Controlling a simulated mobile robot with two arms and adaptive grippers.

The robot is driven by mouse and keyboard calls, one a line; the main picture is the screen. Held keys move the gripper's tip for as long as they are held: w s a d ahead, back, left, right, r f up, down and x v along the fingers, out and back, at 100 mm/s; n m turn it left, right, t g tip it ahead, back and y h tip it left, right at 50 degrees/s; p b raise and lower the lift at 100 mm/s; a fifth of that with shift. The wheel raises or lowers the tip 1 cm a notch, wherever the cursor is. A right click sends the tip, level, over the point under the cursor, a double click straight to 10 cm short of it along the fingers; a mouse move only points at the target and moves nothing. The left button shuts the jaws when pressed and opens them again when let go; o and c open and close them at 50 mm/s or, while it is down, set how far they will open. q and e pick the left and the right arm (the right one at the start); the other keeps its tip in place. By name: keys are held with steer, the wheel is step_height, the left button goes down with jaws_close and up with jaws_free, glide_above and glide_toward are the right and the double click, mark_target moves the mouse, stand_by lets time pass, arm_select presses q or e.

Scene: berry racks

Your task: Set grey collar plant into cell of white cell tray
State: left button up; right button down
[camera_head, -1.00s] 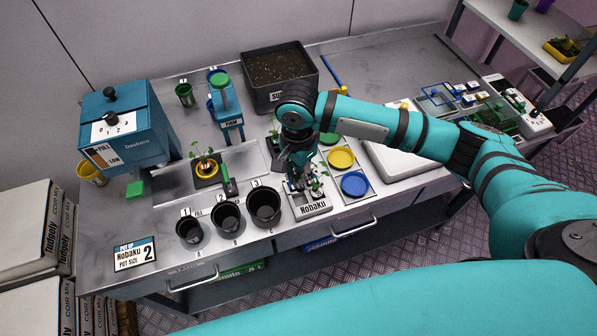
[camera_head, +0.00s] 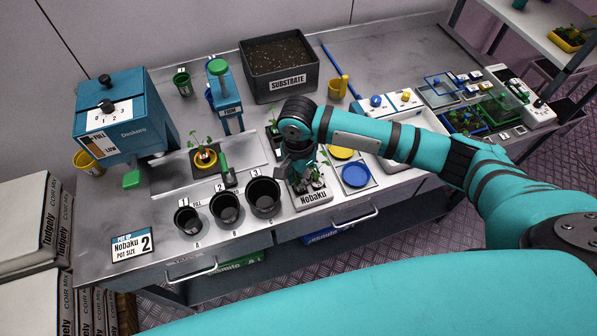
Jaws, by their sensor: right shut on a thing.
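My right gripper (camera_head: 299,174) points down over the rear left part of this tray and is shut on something. The held thing is mostly hidden by the fingers, and I cannot make out a grey collar. I cannot tell whether it touches the tray or hangs just above a cell. My left gripper is not in view.
Black pots (camera_head: 226,209) stand close to the left. A blue disc (camera_head: 355,175) and a yellow disc, partly behind my arm, lie to the right.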

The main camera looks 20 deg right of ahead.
steer(key=shift+f, duration=0.15)
steer(key=c, duration=1.2)
jaws_free()
steer(key=shift+c, duration=0.2)
step_height(320, 180, up, 4)
steer(key=p, duration=0.4)
steer(key=shift+f, duration=0.25)
step_height(320, 180, up, 3)
steer(key=shift+f+p, duration=0.15)
steer(key=shift+p, duration=1)
steer(key=shift+r, duration=1.4)
